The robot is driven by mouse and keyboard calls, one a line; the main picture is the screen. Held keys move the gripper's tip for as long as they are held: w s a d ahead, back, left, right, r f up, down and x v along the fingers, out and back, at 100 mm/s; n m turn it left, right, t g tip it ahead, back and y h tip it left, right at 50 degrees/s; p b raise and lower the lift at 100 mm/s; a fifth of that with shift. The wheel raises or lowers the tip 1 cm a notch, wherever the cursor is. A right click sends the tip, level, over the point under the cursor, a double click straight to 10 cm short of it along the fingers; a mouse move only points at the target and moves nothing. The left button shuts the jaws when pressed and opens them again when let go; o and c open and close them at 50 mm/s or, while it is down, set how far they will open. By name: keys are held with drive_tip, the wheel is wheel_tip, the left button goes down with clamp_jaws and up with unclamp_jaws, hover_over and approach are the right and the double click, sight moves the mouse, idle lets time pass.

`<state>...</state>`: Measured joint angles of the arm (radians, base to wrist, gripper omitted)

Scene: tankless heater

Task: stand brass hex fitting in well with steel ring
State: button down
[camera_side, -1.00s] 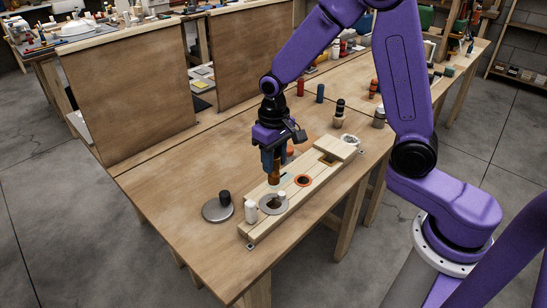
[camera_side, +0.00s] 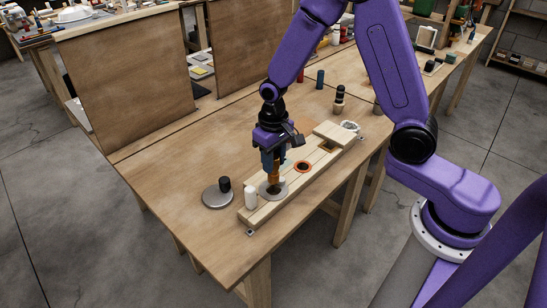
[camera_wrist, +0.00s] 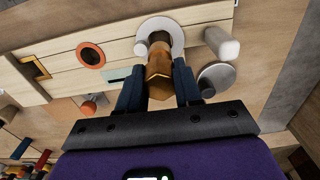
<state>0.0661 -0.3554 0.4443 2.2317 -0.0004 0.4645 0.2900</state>
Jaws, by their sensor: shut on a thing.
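The brass hex fitting (camera_wrist: 159,72) is upright between the fingers of my gripper (camera_side: 272,168), which is shut on it. In the side view the fitting (camera_side: 275,181) has its lower end at the steel ring (camera_side: 264,192). The pale steel ring (camera_wrist: 174,27) lies flat around a well in the wooden block. In the wrist view the fitting's far end overlaps the ring's opening. The well is mostly hidden, so I cannot tell how deep the fitting's lower end is in it.
The wooden block (camera_side: 318,158) also has an orange-ringed well (camera_side: 302,167) and a square-framed hole (camera_side: 328,148). A white cylinder (camera_side: 251,197) stands close left of the steel ring. A round grey plate (camera_side: 214,199) with a black knob lies left of the block. The table's front left is clear.

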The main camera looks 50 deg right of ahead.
sight(274, 177)
drive_tip(key=shift+f, duration=0.15)
idle(0.4)
drive_tip(key=shift+f, duration=1.45)
drive_tip(key=shift+f, duration=1.7)
idle(1.6)
drive_tip(key=c, duration=0.7)
unclamp_jaws()
drive_tip(key=shift+r, duration=0.15)
